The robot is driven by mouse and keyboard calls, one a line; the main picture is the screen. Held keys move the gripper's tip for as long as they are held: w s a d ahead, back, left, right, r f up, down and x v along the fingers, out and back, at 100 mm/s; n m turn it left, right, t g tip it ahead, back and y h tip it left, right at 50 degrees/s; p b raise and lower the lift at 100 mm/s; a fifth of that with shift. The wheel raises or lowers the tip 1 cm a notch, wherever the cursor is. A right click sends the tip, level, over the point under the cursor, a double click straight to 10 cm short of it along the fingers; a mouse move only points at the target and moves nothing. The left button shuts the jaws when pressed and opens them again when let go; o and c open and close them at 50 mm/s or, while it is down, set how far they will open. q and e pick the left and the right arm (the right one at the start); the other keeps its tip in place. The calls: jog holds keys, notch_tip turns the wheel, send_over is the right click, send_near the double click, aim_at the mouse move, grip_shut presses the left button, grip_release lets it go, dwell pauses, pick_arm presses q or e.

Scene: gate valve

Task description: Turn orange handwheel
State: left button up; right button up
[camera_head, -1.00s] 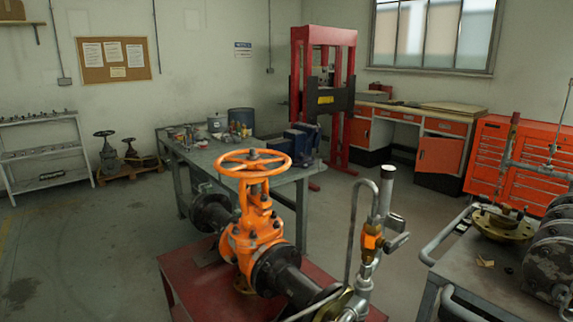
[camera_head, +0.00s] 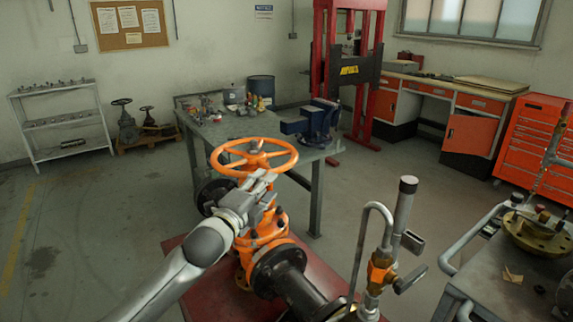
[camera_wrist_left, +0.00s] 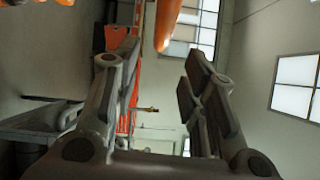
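The orange handwheel (camera_head: 278,165) sits on top of an orange gate valve (camera_head: 262,235) in the middle of the head view. My left gripper (camera_head: 265,184) is just below the near side of the wheel, in front of the valve's stem, and hides part of it. In the left wrist view its two fingers (camera_wrist_left: 160,62) stand apart with nothing held between them. An orange part (camera_wrist_left: 168,22), likely the wheel or valve, shows at the top between and beyond the fingertips. Whether the fingers touch the wheel, I cannot tell. My right gripper is not in view.
The valve is on a red stand (camera_head: 325,280). A workbench (camera_head: 240,127) stands behind, and a grey table with flanged parts (camera_head: 500,265) is at the right. The floor at left is clear.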

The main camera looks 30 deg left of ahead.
aim_at(281, 166)
pick_arm(q)
jog(key=w, duration=0.1)
jog(key=w+p, duration=0.1)
jog(key=shift+w+a+r, duration=0.2)
jog(key=shift+w+r, duration=0.15)
jog(key=shift+w, duration=0.05)
jog(key=w, duration=0.2)
jog(key=w+p, duration=0.1)
jog(key=w, duration=0.3)
jog(key=shift+a+f+p, duration=0.2)
jog(key=shift+a+p, duration=0.1)
jog(key=shift+a, duration=0.1)
jog(key=shift+w, duration=0.3)
jog(key=shift+w+f, duration=0.1)
jog(key=shift+w, duration=0.1)
jog(key=shift+c, duration=0.8)
jog(key=c, duration=0.5)
grip_shut()
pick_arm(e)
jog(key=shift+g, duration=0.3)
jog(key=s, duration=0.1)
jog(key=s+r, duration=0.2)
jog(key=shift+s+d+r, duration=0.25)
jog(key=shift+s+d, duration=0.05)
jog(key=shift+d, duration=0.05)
